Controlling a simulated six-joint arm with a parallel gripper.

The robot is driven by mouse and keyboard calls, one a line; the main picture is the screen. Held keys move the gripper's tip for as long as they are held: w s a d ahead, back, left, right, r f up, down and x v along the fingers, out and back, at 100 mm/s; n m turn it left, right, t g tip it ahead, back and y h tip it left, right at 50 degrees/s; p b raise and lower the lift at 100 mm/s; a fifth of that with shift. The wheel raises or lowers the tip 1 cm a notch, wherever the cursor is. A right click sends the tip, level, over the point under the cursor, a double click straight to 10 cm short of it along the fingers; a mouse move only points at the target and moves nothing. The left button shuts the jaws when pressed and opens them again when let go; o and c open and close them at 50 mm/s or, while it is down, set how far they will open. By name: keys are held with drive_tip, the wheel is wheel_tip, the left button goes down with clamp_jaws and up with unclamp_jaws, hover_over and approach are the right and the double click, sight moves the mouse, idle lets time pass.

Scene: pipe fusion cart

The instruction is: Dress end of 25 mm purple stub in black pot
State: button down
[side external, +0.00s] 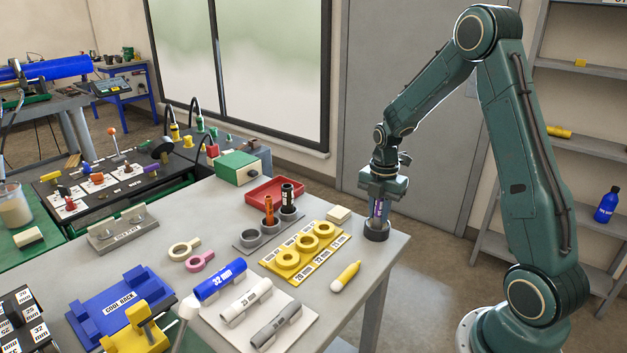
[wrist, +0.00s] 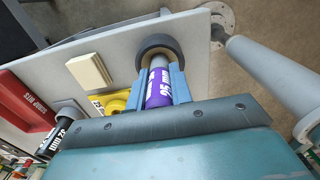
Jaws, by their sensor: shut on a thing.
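The purple stub (wrist: 159,90), marked 25 mm, is held upright between the two blue-grey fingers of my gripper (wrist: 160,82). In the side view, my gripper (side external: 379,203) is low over the table's right corner, and the purple stub (side external: 378,209) shows as a thin strip between its fingers. The black pot (side external: 377,231) stands directly below. In the wrist view, the black pot (wrist: 151,42) shows a dark rim and tan inside, and the stub's grey far end lines up with its mouth. How deep that end sits, if inside, is hidden.
A cream pad (side external: 339,214) and a yellow tray (side external: 305,250) with rings lie left of the pot. A grey holder (side external: 268,230) with cups, an orange stub and a black stub, and a red scrap tray (side external: 277,191) are farther left. The table edge is close by.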

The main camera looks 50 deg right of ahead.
drive_tip(key=shift+f+m, duration=0.15)
drive_tip(key=shift+m, duration=1.65)
drive_tip(key=shift+r, duration=3.05)
